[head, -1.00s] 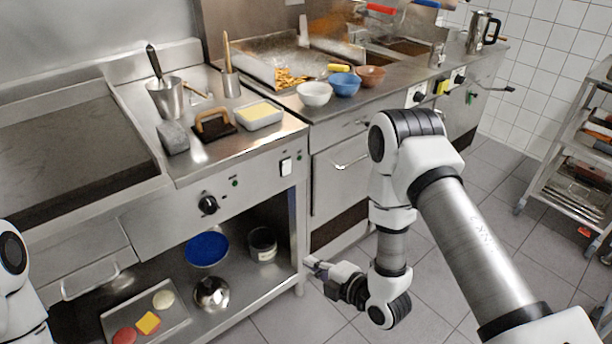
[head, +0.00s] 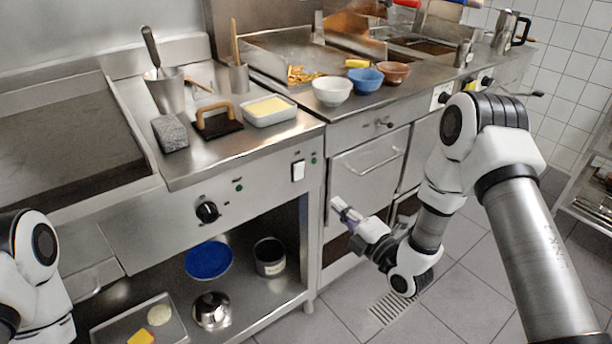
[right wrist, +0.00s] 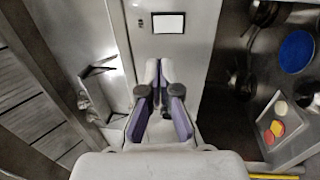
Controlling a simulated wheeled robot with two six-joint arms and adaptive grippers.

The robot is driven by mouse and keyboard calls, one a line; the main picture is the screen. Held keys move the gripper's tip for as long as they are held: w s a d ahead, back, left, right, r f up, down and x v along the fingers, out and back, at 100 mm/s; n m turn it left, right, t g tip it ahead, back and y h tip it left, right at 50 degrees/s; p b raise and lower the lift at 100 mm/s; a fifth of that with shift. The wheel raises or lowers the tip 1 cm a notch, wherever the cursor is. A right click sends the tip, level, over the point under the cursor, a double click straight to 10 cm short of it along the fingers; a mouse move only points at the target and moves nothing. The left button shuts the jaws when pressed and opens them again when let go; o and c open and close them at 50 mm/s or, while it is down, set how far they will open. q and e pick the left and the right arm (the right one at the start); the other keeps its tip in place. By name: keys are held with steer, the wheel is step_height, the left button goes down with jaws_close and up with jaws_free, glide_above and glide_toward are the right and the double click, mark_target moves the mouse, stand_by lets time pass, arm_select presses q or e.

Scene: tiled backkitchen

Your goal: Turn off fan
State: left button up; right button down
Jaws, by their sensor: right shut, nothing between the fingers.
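A white rocker switch (head: 298,170) sits on the steel front panel of the counter, at its right end, with a small green light beside it. It also shows in the right wrist view as a white rectangle (right wrist: 168,23) straight beyond the fingertips. My right gripper (head: 342,206) is shut and empty, to the right of the switch and lower in the head view, apart from it. In the right wrist view its two fingers (right wrist: 159,77) point toward the panel. My left arm shows at the left edge, but its gripper is out of view. No label on the switch is readable.
A black knob (head: 207,211) is on the same panel, left of the switch. A drawer handle (head: 380,160) juts out behind my right gripper.

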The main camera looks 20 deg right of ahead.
mark_target(299, 169)
steer(key=x, duration=1.3)
steer(key=shift+w+b, duration=0.1)
steer(key=shift+b, duration=0.2)
steer(key=shift+r, duration=0.1)
